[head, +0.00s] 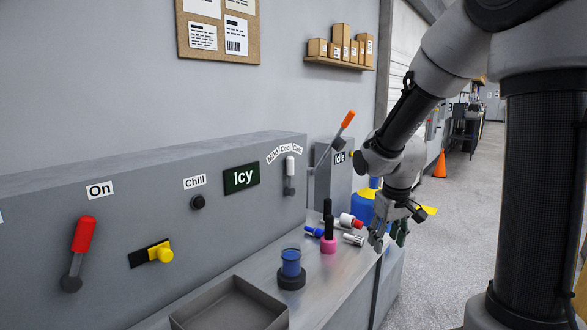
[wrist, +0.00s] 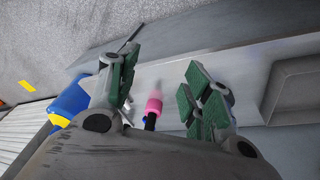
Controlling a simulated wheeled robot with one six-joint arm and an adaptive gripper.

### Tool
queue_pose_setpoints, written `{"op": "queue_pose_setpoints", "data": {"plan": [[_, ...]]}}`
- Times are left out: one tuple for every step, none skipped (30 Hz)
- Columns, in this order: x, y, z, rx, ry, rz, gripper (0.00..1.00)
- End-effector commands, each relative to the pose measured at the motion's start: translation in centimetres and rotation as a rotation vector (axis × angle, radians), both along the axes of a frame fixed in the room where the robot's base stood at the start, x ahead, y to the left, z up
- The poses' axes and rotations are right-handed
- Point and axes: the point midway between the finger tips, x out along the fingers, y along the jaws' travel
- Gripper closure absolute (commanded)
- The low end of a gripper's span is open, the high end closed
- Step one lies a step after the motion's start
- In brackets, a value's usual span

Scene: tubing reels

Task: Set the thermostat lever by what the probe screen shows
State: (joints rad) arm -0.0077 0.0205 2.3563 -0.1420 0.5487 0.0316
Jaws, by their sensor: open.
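The probe screen (head: 241,178) is a dark green panel on the grey wall unit and reads "Icy". The thermostat lever (head: 290,170) has a white handle and stands roughly upright. Above it is an arc of labels (head: 285,152) reading Mild, Cool, Cold; the handle points about at Cool. My gripper (head: 388,236) is to the right of the lever and lower, over the right end of the bench, apart from the lever. In the wrist view its green-padded fingers (wrist: 158,88) are spread with nothing held. The lever does not show in the wrist view.
A red lever (head: 82,235) marked On, a black Chill knob (head: 198,202) and a yellow switch (head: 164,254) are at left. An orange-tipped lever (head: 347,120) rises near Idle. A blue cup (head: 291,263), grey tray (head: 232,305) and pink-and-black item (head: 328,243) stand on the bench.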

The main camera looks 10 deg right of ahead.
Motion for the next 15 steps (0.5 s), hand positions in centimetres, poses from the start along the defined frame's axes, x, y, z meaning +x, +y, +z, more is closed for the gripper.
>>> {"op": "queue_pose_setpoints", "data": {"plan": [[3.5,0.1,-1.9,-0.003,-0.042,0.021,0.51],[5.7,0.3,-2.8,-0.003,-0.082,0.036,0.51],[8.8,0.6,-4.0,0.000,-0.142,0.058,0.51],[11.2,1.0,-4.8,0.007,-0.193,0.076,0.51],[13.7,1.4,-5.6,0.015,-0.249,0.095,0.51],[17.0,2.2,-6.4,0.034,-0.333,0.125,0.51],[19.4,3.0,-6.9,0.051,-0.400,0.147,0.51],[21.6,3.8,-7.0,0.072,-0.470,0.169,0.51],[24.3,4.9,-6.8,0.103,-0.565,0.198,0.51],[26.2,5.8,-6.3,0.128,-0.638,0.217,0.51],[27.7,6.7,-5.5,0.154,-0.708,0.238,0.51],[29.5,7.8,-3.9,0.190,-0.804,0.264,0.51],[30.6,8.6,-2.6,0.218,-0.872,0.281,0.51],[31.5,9.4,-0.8,0.244,-0.941,0.298,0.51],[32.4,10.3,1.7,0.277,-1.029,0.321,0.51]]}}
